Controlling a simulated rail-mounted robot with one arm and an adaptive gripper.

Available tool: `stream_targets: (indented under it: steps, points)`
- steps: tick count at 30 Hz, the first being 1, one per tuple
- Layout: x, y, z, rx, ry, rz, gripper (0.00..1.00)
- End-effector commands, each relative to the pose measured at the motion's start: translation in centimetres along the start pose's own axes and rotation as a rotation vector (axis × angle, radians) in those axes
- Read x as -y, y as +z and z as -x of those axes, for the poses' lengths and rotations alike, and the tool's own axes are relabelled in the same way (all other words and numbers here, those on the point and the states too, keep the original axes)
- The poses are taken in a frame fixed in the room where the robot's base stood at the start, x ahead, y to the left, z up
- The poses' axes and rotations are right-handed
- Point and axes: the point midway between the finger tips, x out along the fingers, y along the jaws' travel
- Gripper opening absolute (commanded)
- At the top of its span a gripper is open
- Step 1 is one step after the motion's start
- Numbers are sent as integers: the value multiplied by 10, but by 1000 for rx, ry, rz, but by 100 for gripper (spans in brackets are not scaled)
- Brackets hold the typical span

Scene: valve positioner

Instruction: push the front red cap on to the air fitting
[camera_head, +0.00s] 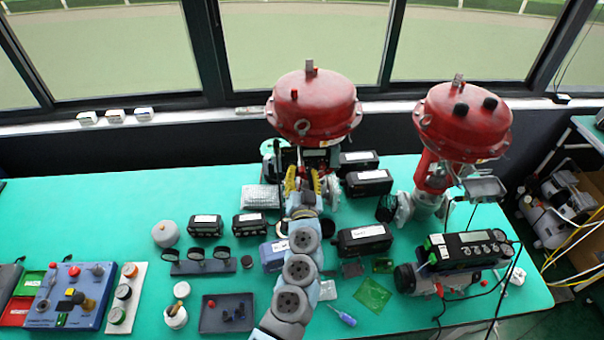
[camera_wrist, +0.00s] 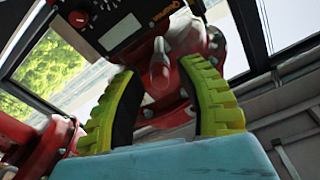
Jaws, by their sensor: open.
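In the wrist view, a black positioner box (camera_wrist: 118,30) with a dial and an orange label shows at the top, tilted. A small red round part (camera_wrist: 78,18) sits on its face; I cannot tell whether it is the front red cap. The air fitting cannot be made out. My gripper (camera_wrist: 158,70) is open, its yellow-green ridged fingers apart, with red valve parts showing behind the gap. In the head view, my gripper (camera_head: 303,178) is just in front of the left red valve (camera_head: 313,105). It partly hides the black positioner below the actuator. No contact can be made out.
A second red valve (camera_head: 463,120) stands to the right. Black boxes (camera_head: 368,183) lie right of my gripper, and a calibrator (camera_head: 468,250) sits farther right. A grey tray (camera_head: 228,314), a blue control box (camera_head: 70,295) and smaller parts occupy the green bench (camera_head: 130,205) to the left.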

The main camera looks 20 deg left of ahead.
Motion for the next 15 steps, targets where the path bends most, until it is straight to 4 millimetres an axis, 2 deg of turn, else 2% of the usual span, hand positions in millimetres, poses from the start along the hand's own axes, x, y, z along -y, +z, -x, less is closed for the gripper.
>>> stream_targets:
  steps: [8,15]
  points:
    - [0,0,8,-1,1,-1,37]
    - [0,0,34,0,2,0,37]
